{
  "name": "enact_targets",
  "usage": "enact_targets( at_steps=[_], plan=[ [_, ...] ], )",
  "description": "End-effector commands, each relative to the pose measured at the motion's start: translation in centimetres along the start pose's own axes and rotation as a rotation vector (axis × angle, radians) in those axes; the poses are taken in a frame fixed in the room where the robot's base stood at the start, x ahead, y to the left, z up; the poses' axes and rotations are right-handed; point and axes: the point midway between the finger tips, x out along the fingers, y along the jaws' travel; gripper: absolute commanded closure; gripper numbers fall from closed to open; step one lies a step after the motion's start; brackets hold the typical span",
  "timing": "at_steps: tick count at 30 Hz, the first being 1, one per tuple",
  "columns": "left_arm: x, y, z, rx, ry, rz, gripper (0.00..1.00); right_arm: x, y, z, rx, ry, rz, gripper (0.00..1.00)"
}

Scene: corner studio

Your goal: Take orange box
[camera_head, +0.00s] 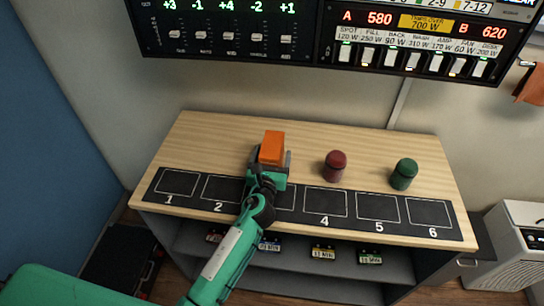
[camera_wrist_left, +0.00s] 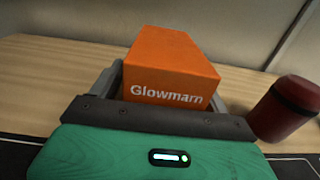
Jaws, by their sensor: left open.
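The orange box (camera_head: 272,146) stands on the wooden tabletop (camera_head: 215,140), behind the strip of numbered squares. In the left wrist view the orange box (camera_wrist_left: 172,66) shows the lettering "Glowmarn" on its near face. My left gripper (camera_head: 270,158) is at the box, with its open fingers reaching along the box's two sides. In the left wrist view the grey fingers of my left gripper (camera_wrist_left: 165,90) show to the left and right of the box. The box's lower part is hidden by the gripper. My right gripper is not in view.
A dark red canister (camera_head: 335,166) stands right of the box, close to the gripper in the left wrist view (camera_wrist_left: 288,108). A green canister (camera_head: 404,174) stands farther right. A black numbered strip (camera_head: 390,212) runs along the front edge. Switch panels (camera_head: 420,40) hang on the wall behind.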

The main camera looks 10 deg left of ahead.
Motion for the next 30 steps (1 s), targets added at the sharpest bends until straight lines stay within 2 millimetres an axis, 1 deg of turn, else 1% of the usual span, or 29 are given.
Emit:
enact_targets(
  at_steps=[2, 3, 5, 6, 10, 17, 22, 25, 26, 27, 29, 30],
  plan=[
    [0.0, 0.0, 0.0, 0.000, 0.000, 0.000, 0.22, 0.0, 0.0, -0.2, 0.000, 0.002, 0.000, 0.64],
    [0.0, 0.0, 0.0, 0.000, 0.000, 0.000, 0.30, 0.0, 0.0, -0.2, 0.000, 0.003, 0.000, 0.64],
    [0.0, 0.0, 0.0, 0.000, 0.000, 0.000, 0.41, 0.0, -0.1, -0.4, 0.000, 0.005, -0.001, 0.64],
    [0.0, 0.0, 0.0, 0.000, 0.000, 0.000, 0.49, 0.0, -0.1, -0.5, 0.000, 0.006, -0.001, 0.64],
    [0.0, 0.0, 0.0, 0.000, 0.000, 0.000, 0.75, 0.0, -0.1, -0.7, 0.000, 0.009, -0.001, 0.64],
    [0.0, 0.0, 0.1, 0.000, -0.001, 0.000, 0.75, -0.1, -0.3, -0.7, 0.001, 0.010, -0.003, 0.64],
    [0.0, 0.0, 1.1, 0.000, -0.003, -0.001, 0.75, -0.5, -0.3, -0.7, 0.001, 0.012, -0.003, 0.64],
    [0.0, 0.0, 2.4, 0.001, -0.004, -0.001, 0.75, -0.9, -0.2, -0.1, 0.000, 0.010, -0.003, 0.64],
    [0.0, 0.0, 2.9, 0.001, -0.005, -0.001, 0.75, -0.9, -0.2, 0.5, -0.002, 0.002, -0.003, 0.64],
    [0.0, 0.0, 3.7, 0.001, -0.004, -0.001, 0.75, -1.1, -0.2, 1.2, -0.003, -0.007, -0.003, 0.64],
    [0.0, 0.0, 5.0, 0.001, -0.006, -0.001, 0.75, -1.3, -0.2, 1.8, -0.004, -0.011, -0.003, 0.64],
    [0.0, 0.1, 6.2, 0.002, -0.007, -0.001, 0.75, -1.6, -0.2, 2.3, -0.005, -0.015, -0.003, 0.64]
  ],
)
